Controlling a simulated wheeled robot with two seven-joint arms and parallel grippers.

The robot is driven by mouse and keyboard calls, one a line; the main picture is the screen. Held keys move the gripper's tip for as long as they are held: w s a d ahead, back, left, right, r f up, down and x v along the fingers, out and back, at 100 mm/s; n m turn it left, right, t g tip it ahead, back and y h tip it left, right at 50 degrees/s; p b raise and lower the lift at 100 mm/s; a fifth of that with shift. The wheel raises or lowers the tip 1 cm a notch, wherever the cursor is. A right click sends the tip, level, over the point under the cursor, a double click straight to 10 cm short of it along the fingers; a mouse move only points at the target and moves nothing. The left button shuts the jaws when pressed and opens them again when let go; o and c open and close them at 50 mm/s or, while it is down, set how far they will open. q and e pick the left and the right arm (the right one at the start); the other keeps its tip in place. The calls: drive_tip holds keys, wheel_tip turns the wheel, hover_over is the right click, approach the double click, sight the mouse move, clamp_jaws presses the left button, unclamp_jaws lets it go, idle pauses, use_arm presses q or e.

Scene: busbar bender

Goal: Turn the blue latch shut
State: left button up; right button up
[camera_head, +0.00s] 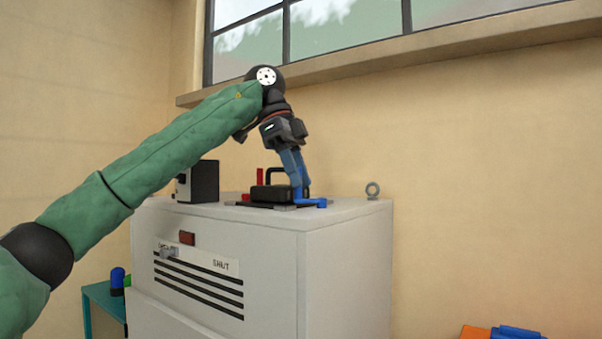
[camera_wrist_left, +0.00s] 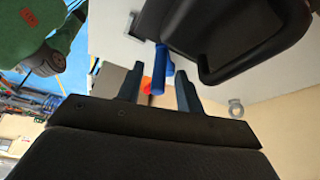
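The blue latch (camera_head: 312,202) is on top of the grey cabinet (camera_head: 345,214), at the right end of a black block with a handle (camera_head: 272,192). My left gripper (camera_head: 302,184) points down over the latch from above. In the left wrist view, the upright blue post of the latch (camera_wrist_left: 161,70) stands between the two fingers (camera_wrist_left: 159,92), with a gap visible on each side. The gripper is open. In the head view the fingers hide part of the latch. My right gripper is not in view.
A black box (camera_head: 198,182) stands on the cabinet's left side, and a metal ring (camera_head: 372,190) at its right corner. A window sill (camera_head: 400,50) runs above. Orange and blue objects (camera_head: 500,332) lie at lower right.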

use_arm(q)
drive_tip(key=shift+p+x, duration=0.3)
drive_tip(key=shift+x, duration=0.65)
clamp_jaws()
drive_tip(key=m, duration=0.2)
drive_tip(key=w+m+g, duration=0.1)
drive_tip(key=m, duration=0.1)
drive_tip(key=shift+w+r+y+b, duration=0.2)
drive_tip(key=shift+w+y+b, duration=0.05)
drive_tip(key=shift+y+b, duration=0.15)
drive_tip(key=shift+w+d+m+g+y+p, duration=0.15)
drive_tip(key=shift+w+m+g+y, duration=0.1)
drive_tip(key=shift+m, duration=0.5)
drive_tip(key=shift+w+d+m+g+y+p, duration=0.1)
drive_tip(key=shift+w+m+g+y, duration=0.1)
drive_tip(key=shift+m, duration=0.6)
drive_tip(key=shift+w+d+m+g+y+p, duration=0.15)
drive_tip(key=shift+w+m+g+y, duration=0.1)
drive_tip(key=shift+m, duration=0.5)
drive_tip(key=shift+a, duration=0.15)
